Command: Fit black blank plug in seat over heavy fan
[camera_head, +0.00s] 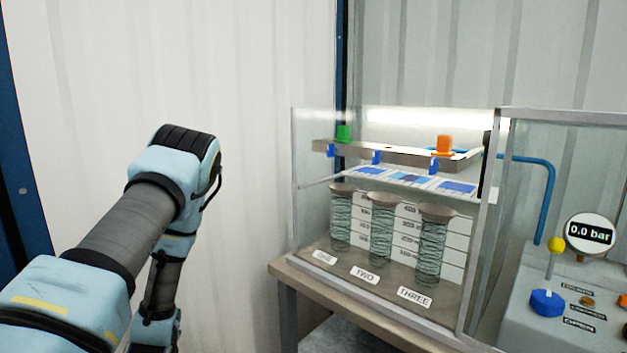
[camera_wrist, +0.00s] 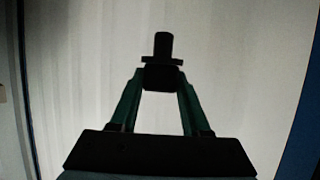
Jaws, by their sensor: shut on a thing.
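In the wrist view my gripper (camera_wrist: 160,82) is shut on a dark plug (camera_wrist: 162,48). The plug looks black, with a flange and a narrower end pointing away from the gripper. Behind it is only pale wall. In the head view my arm stands at the left, well apart from the glass case, and the gripper itself is out of sight. A rail (camera_head: 395,153) inside the case carries a green plug (camera_head: 343,133) at its left and an orange plug (camera_head: 444,145) at its right. I cannot make out an empty seat or a label for a heavy fan.
Below the rail, a slanted strip with blue patches (camera_head: 457,187) and three clear cylinders (camera_head: 379,230) labelled ONE, TWO and THREE stand in the framed case (camera_head: 294,180). A control panel (camera_head: 575,315) with a gauge (camera_head: 590,233) is at the right. Wall space between arm and case is free.

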